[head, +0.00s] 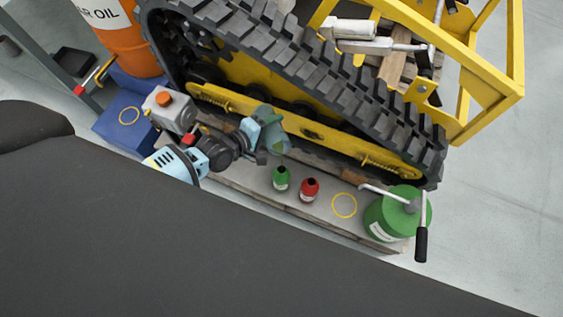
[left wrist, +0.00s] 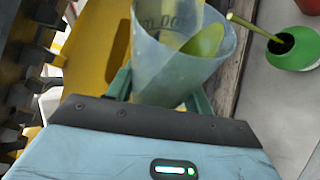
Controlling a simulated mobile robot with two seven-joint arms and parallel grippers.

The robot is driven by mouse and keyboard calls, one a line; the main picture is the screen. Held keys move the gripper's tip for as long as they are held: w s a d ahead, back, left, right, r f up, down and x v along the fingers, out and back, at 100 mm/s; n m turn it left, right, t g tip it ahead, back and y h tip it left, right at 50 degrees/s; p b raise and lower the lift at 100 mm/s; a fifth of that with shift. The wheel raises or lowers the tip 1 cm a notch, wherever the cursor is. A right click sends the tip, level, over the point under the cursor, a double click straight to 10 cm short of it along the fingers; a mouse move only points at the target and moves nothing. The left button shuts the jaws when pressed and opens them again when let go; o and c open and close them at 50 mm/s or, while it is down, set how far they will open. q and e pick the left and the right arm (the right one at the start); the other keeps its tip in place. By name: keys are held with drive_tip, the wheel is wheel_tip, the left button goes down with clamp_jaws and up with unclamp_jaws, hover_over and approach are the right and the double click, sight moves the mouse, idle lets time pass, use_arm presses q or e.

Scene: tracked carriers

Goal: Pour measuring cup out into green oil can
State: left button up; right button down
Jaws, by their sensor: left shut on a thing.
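My left gripper (head: 268,132) is shut on the translucent measuring cup (head: 274,143), with one finger on each side in the left wrist view (left wrist: 162,92). The cup (left wrist: 172,65) is tilted and has yellow-green liquid inside near its rim. A thin yellow-green stream (left wrist: 254,27) runs from the rim to the dark mouth of the small green oil can (left wrist: 297,52). In the head view the green can (head: 281,180) stands upright on the board, just below the cup and apart from it. My right gripper is not in view.
A red can (head: 309,190) stands close right of the green one. A yellow ring (head: 344,206) marks the board (head: 260,190), and a big green pump can (head: 392,217) is at its right end. The tracked carrier (head: 300,75) rises behind. A grey canister (head: 168,112) stands left.

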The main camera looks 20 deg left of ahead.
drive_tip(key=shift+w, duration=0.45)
use_arm(q)
drive_tip(key=shift+f, duration=0.15)
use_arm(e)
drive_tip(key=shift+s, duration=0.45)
use_arm(q)
drive_tip(key=shift+f, duration=0.15)
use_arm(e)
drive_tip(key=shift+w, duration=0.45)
use_arm(q)
drive_tip(key=shift+s+f+m+t, duration=0.1)
drive_tip(key=shift+f+m+t, duration=0.05)
drive_tip(key=shift+m+t, duration=0.15)
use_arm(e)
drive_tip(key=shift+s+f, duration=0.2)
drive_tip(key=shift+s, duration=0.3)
use_arm(q)
drive_tip(key=shift+d+f+b, duration=0.1)
drive_tip(key=shift+f+b, duration=0.15)
drive_tip(key=shift+b, duration=0.1)
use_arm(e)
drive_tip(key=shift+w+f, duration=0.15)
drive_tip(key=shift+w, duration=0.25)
use_arm(q)
drive_tip(key=shift+f+m+t+y, duration=0.25)
drive_tip(key=shift+m+t+y, duration=0.05)
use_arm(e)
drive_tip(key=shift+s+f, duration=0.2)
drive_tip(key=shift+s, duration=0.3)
